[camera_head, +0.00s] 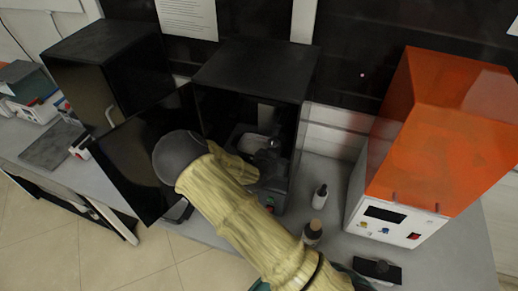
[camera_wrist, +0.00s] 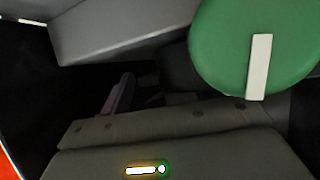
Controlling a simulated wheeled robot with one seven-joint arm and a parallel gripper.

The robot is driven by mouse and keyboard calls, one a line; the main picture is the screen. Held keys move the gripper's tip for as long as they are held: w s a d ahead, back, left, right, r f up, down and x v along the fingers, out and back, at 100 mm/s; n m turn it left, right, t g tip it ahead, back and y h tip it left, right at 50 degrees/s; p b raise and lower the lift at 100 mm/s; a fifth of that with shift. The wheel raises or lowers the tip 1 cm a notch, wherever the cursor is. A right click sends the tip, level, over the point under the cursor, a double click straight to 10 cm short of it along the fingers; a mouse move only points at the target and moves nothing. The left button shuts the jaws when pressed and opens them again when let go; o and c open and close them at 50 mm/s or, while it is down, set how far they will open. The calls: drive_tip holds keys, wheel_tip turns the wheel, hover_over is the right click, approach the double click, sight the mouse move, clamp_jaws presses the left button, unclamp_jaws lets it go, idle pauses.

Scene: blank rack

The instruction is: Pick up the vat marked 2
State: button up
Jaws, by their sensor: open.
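No mark 2 can be read in either view. A pale grey tray-like shape (camera_head: 250,143), possibly the vat, shows inside the open black cabinet (camera_head: 255,70). My arm reaches in through the cabinet's open front. My gripper (camera_head: 268,158) is dark and partly lost against the dark interior, close beside the grey shape; I cannot tell whether they touch. The jaws are open and I see nothing held. The wrist view is dark and close up: a grey slab (camera_wrist: 115,30) lies at upper left, and a green disc with a white bar (camera_wrist: 225,50) at upper right.
The cabinet's dark door (camera_head: 135,150) stands open to the left. Another black cabinet (camera_head: 105,70) is further left. An orange-covered machine (camera_head: 440,130) stands at right. Small bottles (camera_head: 319,197) (camera_head: 312,233) and a black item (camera_head: 377,269) stand on the bench between, near my arm.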

drive_tip(key=c, duration=1.3)
drive_tip(key=shift+r, duration=0.15)
